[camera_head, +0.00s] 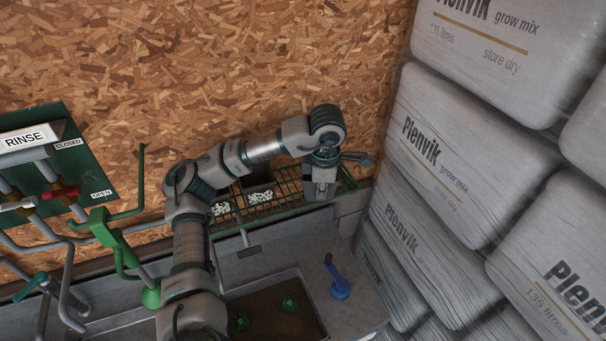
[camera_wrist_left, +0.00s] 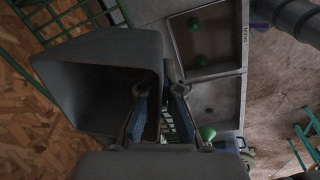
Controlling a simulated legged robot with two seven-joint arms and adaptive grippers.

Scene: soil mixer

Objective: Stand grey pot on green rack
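The grey pot (camera_head: 320,183) hangs from my left gripper (camera_head: 328,157) in front of the green rack (camera_head: 285,190), over its right end. In the left wrist view the pot (camera_wrist_left: 85,75) is large, with its open mouth towards the camera. The fingers of my left gripper (camera_wrist_left: 160,105) straddle its wall, one finger inside the mouth and one outside. The pot hides part of the rack; whether it touches the rack cannot be told. My right gripper is in neither view.
White speckled blocks (camera_head: 260,196) lie on the rack's left part. Stacked Plenvik sacks (camera_head: 435,165) stand close on the right. Below are a sink basin with green items (camera_head: 290,303) and a blue tool (camera_head: 338,285). A green RINSE panel (camera_head: 60,160) with pipes is at left.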

